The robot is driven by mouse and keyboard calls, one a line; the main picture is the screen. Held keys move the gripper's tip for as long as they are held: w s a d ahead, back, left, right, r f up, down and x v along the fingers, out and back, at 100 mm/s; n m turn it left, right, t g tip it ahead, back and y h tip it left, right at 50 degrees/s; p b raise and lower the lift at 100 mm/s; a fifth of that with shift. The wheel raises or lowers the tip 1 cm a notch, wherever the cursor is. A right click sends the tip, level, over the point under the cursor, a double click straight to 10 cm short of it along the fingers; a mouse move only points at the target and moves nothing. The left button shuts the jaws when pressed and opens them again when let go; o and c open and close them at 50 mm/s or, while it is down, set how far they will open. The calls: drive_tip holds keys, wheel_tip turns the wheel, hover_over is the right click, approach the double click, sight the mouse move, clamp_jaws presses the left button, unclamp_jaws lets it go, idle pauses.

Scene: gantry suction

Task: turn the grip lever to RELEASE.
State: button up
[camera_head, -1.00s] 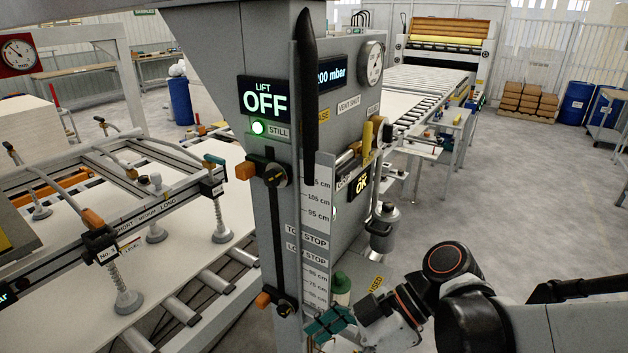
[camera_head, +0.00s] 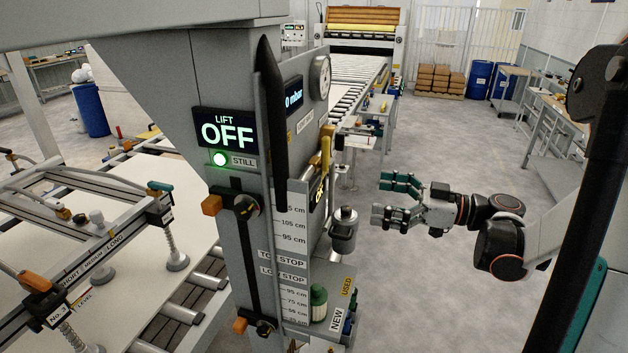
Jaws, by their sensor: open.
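A yellow lever handle (camera_head: 326,148), which looks like the grip lever, stands roughly upright on the right-hand face of the grey column (camera_head: 225,100). That face is seen at a steep angle, so the lever's labels and exact setting cannot be read. My gripper (camera_head: 379,198) has teal fingers spread apart, with nothing between them. It points left toward the column, to the right of and lower in the picture than the yellow handle, and apart from it.
A grey canister (camera_head: 344,230) hangs on the column below the lever. A green-capped bottle (camera_head: 318,302) stands lower down. The lit display (camera_head: 226,135) reads LIFT OFF. A suction frame (camera_head: 90,260) lies at left. Open floor (camera_head: 430,130) is behind my gripper.

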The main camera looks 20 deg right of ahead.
sight(317, 186)
drive_tip(key=x, duration=1.3)
drive_tip(key=shift+w+a+f, duration=0.1)
drive_tip(key=shift+a, duration=0.2)
drive_tip(key=c, duration=1.5)
